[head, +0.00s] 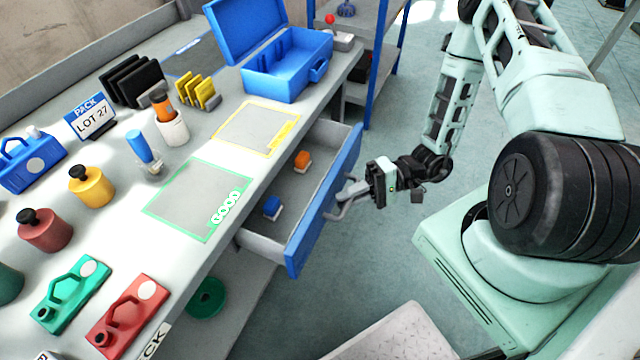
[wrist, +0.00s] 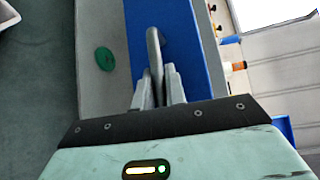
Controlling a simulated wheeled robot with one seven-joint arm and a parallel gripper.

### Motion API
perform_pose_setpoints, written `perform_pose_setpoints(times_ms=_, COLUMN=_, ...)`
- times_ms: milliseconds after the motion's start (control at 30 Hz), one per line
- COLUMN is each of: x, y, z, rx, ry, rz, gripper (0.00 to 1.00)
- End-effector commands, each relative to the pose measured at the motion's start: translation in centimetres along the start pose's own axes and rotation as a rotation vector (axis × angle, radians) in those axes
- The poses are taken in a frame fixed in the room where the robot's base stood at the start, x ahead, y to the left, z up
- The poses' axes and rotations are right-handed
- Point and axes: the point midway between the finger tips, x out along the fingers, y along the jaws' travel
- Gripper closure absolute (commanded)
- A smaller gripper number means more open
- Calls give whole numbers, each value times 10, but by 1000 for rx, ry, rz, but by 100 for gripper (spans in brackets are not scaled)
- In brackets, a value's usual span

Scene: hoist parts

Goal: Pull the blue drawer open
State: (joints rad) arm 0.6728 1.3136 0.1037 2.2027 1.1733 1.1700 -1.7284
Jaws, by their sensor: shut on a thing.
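The blue drawer (head: 325,200) stands pulled out from the workbench, with its blue front toward my arm. Its front also shows in the wrist view (wrist: 182,45). My gripper (head: 352,192) is at the drawer front, shut on its grey handle (head: 338,210). In the wrist view the fingers (wrist: 157,90) close around the handle bar (wrist: 153,48). Inside the drawer lie an orange block (head: 302,160) and a blue block (head: 272,206).
The bench top holds an open blue toolbox (head: 285,75), a green-framed mat (head: 190,195), a yellow-framed mat (head: 255,130), weights and bottles. A green ring (head: 207,297) lies on the lower shelf. The floor (head: 350,275) before the drawer is partly clear.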

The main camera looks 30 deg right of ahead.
Motion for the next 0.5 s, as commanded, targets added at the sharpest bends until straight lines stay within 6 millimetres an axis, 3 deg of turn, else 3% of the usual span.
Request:
perform_pose_setpoints(times_ms=200, x=-44, y=13, z=42, rx=3, ry=7, rz=0, gripper=100)
perform_pose_setpoints(times_ms=500, x=-91, y=27, z=90, rx=1, ry=5, rz=1, gripper=100)
